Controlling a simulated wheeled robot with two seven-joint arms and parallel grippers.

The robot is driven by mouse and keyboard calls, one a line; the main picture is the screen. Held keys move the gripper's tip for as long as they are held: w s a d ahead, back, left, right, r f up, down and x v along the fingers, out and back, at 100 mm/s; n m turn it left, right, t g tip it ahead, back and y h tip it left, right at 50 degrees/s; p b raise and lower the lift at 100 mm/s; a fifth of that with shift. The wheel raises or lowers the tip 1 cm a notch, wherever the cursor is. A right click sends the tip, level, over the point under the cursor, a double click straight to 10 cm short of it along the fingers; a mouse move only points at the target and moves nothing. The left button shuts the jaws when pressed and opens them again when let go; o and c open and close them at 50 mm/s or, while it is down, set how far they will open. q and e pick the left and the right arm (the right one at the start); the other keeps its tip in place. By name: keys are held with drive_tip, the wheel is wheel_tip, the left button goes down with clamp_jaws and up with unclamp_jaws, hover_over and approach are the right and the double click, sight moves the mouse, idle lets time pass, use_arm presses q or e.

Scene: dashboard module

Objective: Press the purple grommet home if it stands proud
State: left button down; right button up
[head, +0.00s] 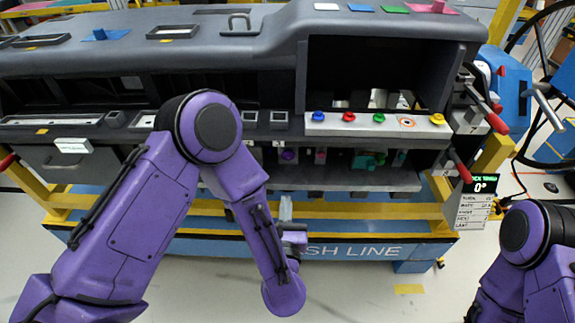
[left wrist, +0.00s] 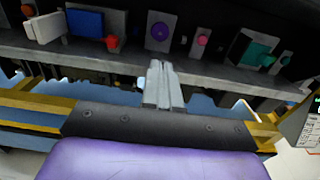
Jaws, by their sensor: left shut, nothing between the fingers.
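The purple grommet (head: 289,155) sits in a grey plate on the lower shelf of the dashboard module. It also shows near the top middle of the left wrist view (left wrist: 160,31), as a round purple disc with a darker centre. I cannot tell whether it stands proud of its plate or sits flush. My left gripper (left wrist: 161,66) is shut and empty, its fingertips just below the grommet in the wrist picture and apart from it. In the head view the left gripper (head: 286,203) is below the shelf edge. My right gripper is out of view.
On the same shelf are a blue block (left wrist: 86,22), a red part (left wrist: 112,42), a pink knob (left wrist: 202,39) and a teal part (left wrist: 256,53). Coloured buttons line the panel above. A yellow rail (left wrist: 30,103) runs below the shelf. Red-handled clamps (head: 480,87) stand at the right.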

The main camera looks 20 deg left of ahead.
sight(288, 158)
use_arm(q)
drive_tip(key=p+x, duration=0.4)
drive_tip(key=x, duration=0.9)
drive_tip(key=shift+w+a, duration=0.15)
drive_tip(key=shift+w, duration=0.15)
drive_tip(key=shift+f, duration=0.1)
drive_tip(key=shift+w, duration=0.1)
